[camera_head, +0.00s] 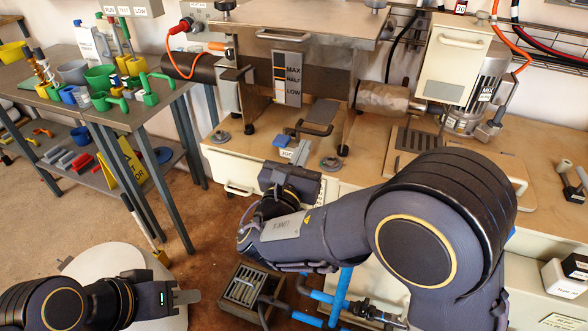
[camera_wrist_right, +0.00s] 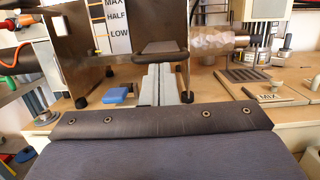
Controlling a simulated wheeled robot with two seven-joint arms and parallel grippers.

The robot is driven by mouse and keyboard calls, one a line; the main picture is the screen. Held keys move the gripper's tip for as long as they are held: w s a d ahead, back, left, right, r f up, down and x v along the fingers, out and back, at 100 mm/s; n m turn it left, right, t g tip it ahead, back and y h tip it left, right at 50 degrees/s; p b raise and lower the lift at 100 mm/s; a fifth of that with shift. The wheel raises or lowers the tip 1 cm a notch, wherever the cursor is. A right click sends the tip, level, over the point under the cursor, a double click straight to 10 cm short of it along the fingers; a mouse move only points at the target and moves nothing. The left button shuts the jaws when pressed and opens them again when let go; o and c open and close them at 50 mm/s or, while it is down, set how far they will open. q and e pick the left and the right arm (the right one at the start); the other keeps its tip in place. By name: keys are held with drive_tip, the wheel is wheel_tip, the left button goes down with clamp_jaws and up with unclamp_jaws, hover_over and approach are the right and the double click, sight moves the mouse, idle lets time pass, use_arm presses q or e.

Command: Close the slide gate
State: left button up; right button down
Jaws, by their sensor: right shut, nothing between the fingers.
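A steel hopper (camera_head: 345,65) with a MAX/HALF/LOW gauge stands on the wooden counter. A flat dark plate (camera_head: 315,129), which looks like the slide gate, sticks out from under its front; it also shows in the right wrist view (camera_wrist_right: 165,48). My right gripper (camera_head: 300,152) is shut and empty, just below and in front of this plate, apart from it as far as I can tell. Its fingers point at the hopper in the right wrist view (camera_wrist_right: 157,84). My left gripper (camera_head: 188,297) is low at the left, far from the hopper; its finger gap cannot be made out.
A small blue block (camera_head: 281,140) lies on the counter left of my right fingers. Hopper feet (camera_head: 342,149) stand close by. A motor unit (camera_head: 485,90) is at the right. A grey table (camera_head: 120,115) with cups and tools stands at the left.

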sight(320, 119)
drive_tip(key=shift+x, duration=1.2)
drive_tip(key=x, duration=0.4)
drive_tip(key=f+x, duration=0.1)
drive_tip(key=x, duration=0.1)
drive_tip(key=shift+w+d+f, duration=0.1)
drive_tip(key=shift+w+d, duration=0.05)
drive_tip(key=shift+w, duration=0.1)
drive_tip(key=shift+d+r, duration=0.1)
drive_tip(key=shift+r, duration=0.1)
